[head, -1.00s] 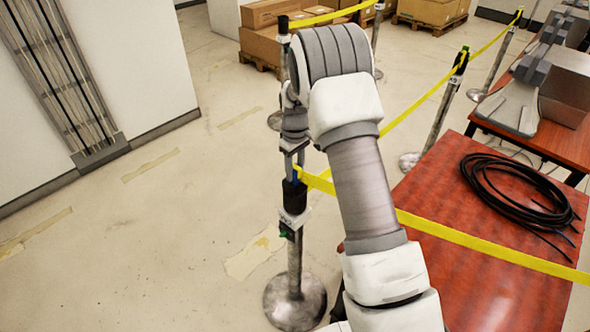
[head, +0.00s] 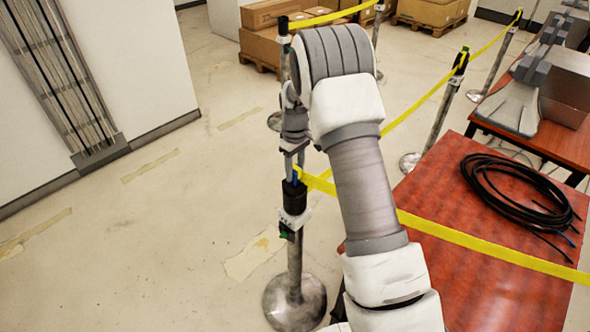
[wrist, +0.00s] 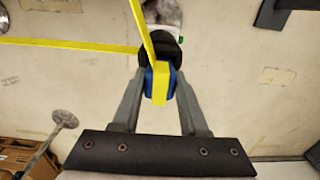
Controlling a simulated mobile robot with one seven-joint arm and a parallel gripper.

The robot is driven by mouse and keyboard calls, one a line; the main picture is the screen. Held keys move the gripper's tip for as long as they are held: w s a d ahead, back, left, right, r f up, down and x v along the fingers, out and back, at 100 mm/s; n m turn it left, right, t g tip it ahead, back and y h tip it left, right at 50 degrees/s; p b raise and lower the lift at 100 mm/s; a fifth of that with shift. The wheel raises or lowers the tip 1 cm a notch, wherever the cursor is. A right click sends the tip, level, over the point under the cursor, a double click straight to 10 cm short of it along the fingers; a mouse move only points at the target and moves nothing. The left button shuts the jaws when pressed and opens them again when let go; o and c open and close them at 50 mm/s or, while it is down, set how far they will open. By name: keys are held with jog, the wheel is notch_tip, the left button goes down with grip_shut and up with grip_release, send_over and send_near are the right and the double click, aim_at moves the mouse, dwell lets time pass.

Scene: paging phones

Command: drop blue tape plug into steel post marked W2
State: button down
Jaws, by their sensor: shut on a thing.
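My gripper (head: 295,172) is shut on the blue tape plug (wrist: 150,84), which has yellow tape attached. The plug also shows as a small blue patch between the fingers in the head view (head: 296,181). It is at the black top (head: 291,201) of a steel post (head: 294,262). The black top also appears just beyond the plug in the wrist view (wrist: 160,50). I cannot tell how far the plug is inside it. The post has a white label (head: 293,220) below the top, too small to read, and stands upright on a round base.
Yellow tape (head: 490,248) runs from the plug across a red-brown table (head: 440,285) at right, behind my arm. A black cable coil (head: 520,195) lies on that table. Other posts (head: 440,110) with tape stand behind. The floor (head: 150,250) at left is clear.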

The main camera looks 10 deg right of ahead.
aim_at(295, 167)
jog(key=shift+f+b, duration=0.4)
jog(key=shift+f, duration=0.2)
jog(key=c, duration=0.7)
grip_release()
jog(key=shift+r, duration=0.1)
jog(key=shift+r+p, duration=3.05)
jog(key=shift+r, duration=2.35)
jog(key=shift+r, duration=0.1)
